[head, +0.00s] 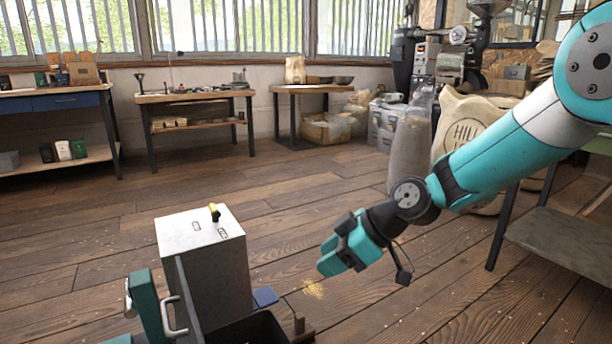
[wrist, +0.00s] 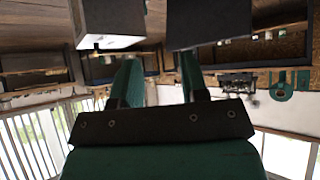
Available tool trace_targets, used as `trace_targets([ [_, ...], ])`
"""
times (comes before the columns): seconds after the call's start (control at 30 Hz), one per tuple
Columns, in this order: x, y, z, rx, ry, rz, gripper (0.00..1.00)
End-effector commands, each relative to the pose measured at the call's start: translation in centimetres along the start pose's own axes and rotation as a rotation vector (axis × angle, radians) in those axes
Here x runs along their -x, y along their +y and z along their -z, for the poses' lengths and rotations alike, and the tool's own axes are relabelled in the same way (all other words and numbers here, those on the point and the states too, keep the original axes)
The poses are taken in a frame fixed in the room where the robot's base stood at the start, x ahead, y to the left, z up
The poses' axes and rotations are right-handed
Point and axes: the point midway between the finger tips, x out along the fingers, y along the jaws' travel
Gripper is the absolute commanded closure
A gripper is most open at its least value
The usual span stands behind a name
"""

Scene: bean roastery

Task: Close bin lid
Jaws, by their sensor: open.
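A dark open-topped bin (head: 255,329) sits at the bottom of the head view, cut off by the frame edge. A grey upright panel with a pale curved handle (head: 174,317) stands at its left side; it looks like the raised lid (head: 187,297). My gripper (head: 333,258) hangs to the right of the bin and above it, apart from bin and lid, with nothing between its fingers. In the wrist view my gripper (wrist: 157,77) shows two spread green fingers. That view is upside down, and a dark panel there (wrist: 208,22) cannot be told for certain.
A grey metal box (head: 218,275) with a yellow-and-black knob stands behind the bin. A small blue piece (head: 265,297) is beside it. A green upright part (head: 148,305) is at the left. A metal-topped table (head: 565,240) stands at right. The wooden floor beyond is mostly clear.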

Motion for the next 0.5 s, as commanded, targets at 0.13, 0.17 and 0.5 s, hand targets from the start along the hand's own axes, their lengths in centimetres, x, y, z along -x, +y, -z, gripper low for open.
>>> trace_targets([
  [0.13,6.5,-7.0,1.9,-0.215,-0.141,0.015,0.60],
  [0.17,7.6,-8.3,1.8,-0.260,-0.169,0.013,0.60],
  [0.5,15.5,-20.1,-1.0,-0.659,-0.394,-0.062,0.60],
])
